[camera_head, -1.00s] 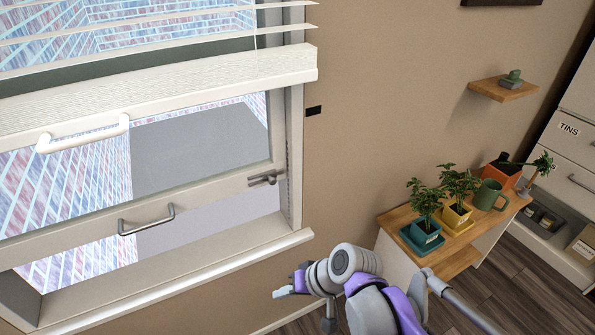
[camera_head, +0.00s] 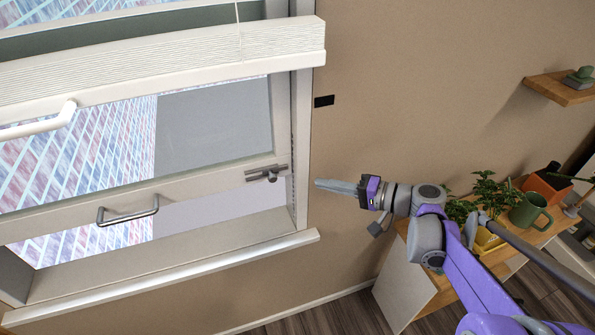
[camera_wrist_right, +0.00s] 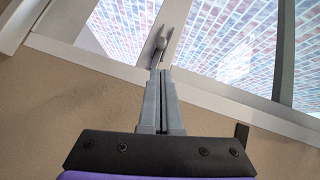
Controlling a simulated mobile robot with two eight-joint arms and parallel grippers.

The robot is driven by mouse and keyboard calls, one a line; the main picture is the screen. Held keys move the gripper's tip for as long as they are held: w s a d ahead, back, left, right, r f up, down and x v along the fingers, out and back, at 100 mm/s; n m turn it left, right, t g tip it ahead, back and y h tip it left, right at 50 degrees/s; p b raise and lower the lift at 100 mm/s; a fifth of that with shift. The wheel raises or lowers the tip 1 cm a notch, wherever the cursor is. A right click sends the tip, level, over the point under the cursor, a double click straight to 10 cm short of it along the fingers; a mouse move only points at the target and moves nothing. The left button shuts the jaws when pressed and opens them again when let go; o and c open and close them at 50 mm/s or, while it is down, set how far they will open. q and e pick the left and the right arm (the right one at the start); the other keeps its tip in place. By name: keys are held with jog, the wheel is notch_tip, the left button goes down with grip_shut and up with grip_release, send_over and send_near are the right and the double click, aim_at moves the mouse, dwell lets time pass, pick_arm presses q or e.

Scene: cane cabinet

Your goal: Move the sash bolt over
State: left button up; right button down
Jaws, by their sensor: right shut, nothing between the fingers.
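The sash bolt (camera_head: 266,173) is a small grey metal bolt with a knob, on the right end of the window sash's (camera_head: 190,189) bottom rail. It also shows in the right wrist view (camera_wrist_right: 159,43), just beyond the fingertips. My right gripper (camera_head: 318,184) is shut and empty, to the right of the bolt beside the window frame, pointing left at it. In the head view a gap separates the fingertips from the bolt. In the right wrist view the shut fingers (camera_wrist_right: 160,74) overlap the bolt's near end, and I cannot tell whether they touch. My left gripper is not in view.
The sash carries a metal pull handle (camera_head: 128,212). A white blind (camera_head: 200,60) hangs above, and a sill (camera_head: 170,278) runs below. A wooden cabinet (camera_head: 415,290) with potted plants stands at the right, under my right arm. A wooden shelf (camera_head: 562,92) is on the wall.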

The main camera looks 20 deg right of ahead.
aim_at(273, 173)
jog(key=shift+r, duration=0.1)
jog(key=shift+a, duration=0.15)
jog(key=x, duration=0.9)
jog(key=shift+w+a, duration=0.2)
jog(key=shift+w, duration=0.15)
jog(key=a, duration=0.3)
jog(key=shift+s+a, duration=0.1)
jog(key=shift+a, duration=0.15)
